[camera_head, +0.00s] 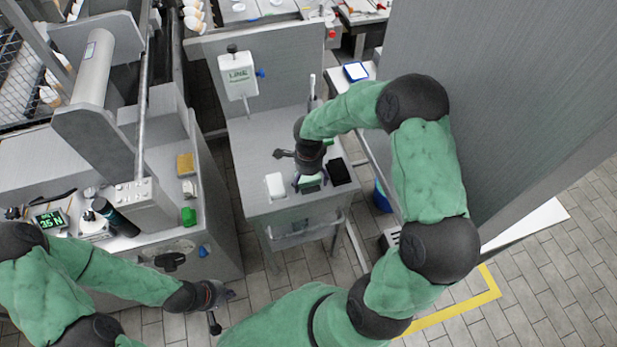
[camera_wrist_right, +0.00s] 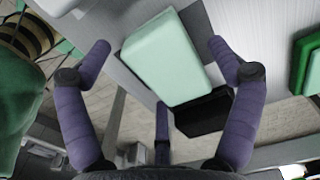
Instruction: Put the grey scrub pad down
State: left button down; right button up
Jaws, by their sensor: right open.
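My right gripper (camera_head: 304,174) is over the small grey table (camera_head: 262,140) and is open. In the right wrist view its purple fingers (camera_wrist_right: 161,60) are spread around a pale green block (camera_wrist_right: 165,58), with gaps at the sides. In the head view that block (camera_head: 311,182) is partly hidden under the gripper. A black pad (camera_head: 338,171) lies just right of it, and a dark pad also shows beside the block in the wrist view (camera_wrist_right: 203,114). No pad looks clearly grey; I cannot tell which is the scrub pad. My left gripper (camera_head: 222,307) is open and empty at lower left.
A white block (camera_head: 275,185) stands left of the pale green block on the table. A white dispenser box (camera_head: 237,74) is on the table's back panel. A tall grey wall (camera_head: 500,90) bounds the right side.

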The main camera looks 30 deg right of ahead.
aim_at(309, 178)
pick_arm(q)
notch_tip(309, 178, up, 3)
jog(key=p, duration=0.2)
jog(key=shift+p, duration=0.35)
pick_arm(e)
notch_tip(309, 178, up, 12)
